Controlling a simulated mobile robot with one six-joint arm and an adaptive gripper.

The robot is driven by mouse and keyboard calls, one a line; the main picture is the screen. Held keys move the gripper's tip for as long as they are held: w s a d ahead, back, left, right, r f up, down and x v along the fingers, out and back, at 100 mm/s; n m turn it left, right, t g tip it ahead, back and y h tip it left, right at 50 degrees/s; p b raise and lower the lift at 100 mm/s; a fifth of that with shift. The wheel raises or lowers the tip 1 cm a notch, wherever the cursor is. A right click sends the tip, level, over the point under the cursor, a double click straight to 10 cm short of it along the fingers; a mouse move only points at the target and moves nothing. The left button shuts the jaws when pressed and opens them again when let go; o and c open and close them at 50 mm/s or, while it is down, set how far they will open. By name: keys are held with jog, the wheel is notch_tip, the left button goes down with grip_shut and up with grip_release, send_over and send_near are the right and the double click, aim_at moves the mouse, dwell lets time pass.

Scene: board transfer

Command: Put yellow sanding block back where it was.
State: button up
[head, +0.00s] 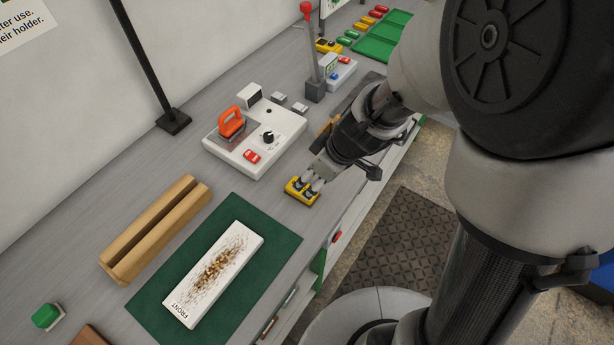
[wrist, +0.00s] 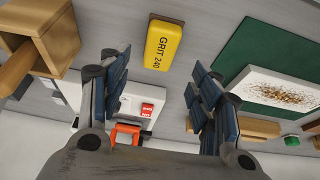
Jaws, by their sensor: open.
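The yellow sanding block (head: 301,198) lies on the grey bench near its front edge, to the right of the green mat. In the wrist view the block (wrist: 163,44) shows its "GRIT 240" label, beyond the fingertips and roughly centred between them. My gripper (head: 305,186) is directly over the block in the head view, with its fingertips overlapping the block's far part. In the wrist view my gripper (wrist: 158,75) is open, with dark blue pads on either side and nothing between them. Whether the fingertips touch the block cannot be told.
A white board (head: 215,272) marked "FRONT", with brown specks, lies on the green mat (head: 281,240). A grooved wooden rack (head: 155,230) is left of it. A white unit (head: 277,140) with an orange-handled tool (head: 231,122) stands behind. A wooden box (wrist: 55,35) is nearby; green trays (head: 372,47) are farther back.

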jog(key=s+d+r+m+t+p, duration=0.1)
jog(key=s+d+r+m, duration=0.1)
jog(key=s+r, duration=0.35)
jog(key=s+d+r+m, duration=0.2)
jog(key=s+r, duration=0.1)
jog(key=r, duration=0.6)
jog(key=s+d+r+m+h, duration=0.3)
jog(key=s+d+m, duration=0.3)
jog(key=s, duration=0.3)
jog(key=shift+r+t, duration=0.4)
jog(key=shift+r, duration=0.45)
jog(key=shift+c, duration=0.4)
